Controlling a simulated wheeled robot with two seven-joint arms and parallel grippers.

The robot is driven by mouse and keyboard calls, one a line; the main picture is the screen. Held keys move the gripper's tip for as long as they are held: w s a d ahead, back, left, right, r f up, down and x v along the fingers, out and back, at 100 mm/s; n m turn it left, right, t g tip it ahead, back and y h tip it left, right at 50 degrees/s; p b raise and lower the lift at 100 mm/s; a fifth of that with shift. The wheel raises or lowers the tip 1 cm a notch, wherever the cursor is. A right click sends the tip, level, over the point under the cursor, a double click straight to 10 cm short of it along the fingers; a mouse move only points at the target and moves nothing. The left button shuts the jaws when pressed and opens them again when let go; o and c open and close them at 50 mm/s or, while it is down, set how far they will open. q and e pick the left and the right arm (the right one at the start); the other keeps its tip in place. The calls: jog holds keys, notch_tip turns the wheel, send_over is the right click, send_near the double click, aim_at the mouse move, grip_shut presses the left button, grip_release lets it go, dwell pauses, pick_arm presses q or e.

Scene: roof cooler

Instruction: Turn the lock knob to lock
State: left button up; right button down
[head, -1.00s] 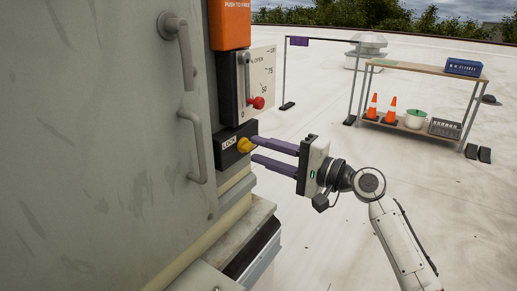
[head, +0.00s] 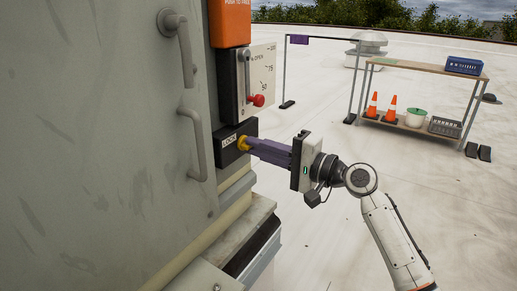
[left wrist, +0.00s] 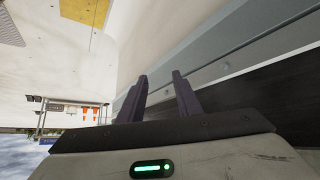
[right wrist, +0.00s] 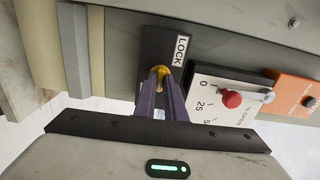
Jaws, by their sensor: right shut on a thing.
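The yellow lock knob (head: 243,144) sits on a black plate (head: 227,155) with a white LOCK label, low on the side of the grey cabinet. My right gripper (head: 250,146) reaches it from the right, its purple fingers closed together on the knob. In the right wrist view the knob (right wrist: 160,72) shows between the fingertips (right wrist: 160,78), which partly hide it. My left gripper (left wrist: 160,82) shows only in its own wrist view. Its two fingers stand apart with nothing between them, near a grey ledge (left wrist: 215,60).
Above the knob is a panel with a red-knobbed lever (head: 257,100) and a percent-open scale, then an orange push box (head: 230,25). Grey door handles (head: 194,145) stick out to the left. A ledge (head: 235,240) juts out below. The roof to the right is open around a shelf (head: 415,68).

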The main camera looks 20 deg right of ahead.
pick_arm(q)
notch_tip(320, 180, down, 7)
jog(key=b, duration=1.2)
jog(key=shift+w+d+n+t, duration=0.25)
jog(key=shift+d+n+t, duration=0.05)
jog(key=shift+d, duration=0.1)
pick_arm(e)
jog(key=shift+f+n, duration=0.1)
jog(key=shift+n, duration=8.4)
pick_arm(q)
jog(key=shift+f, duration=0.1)
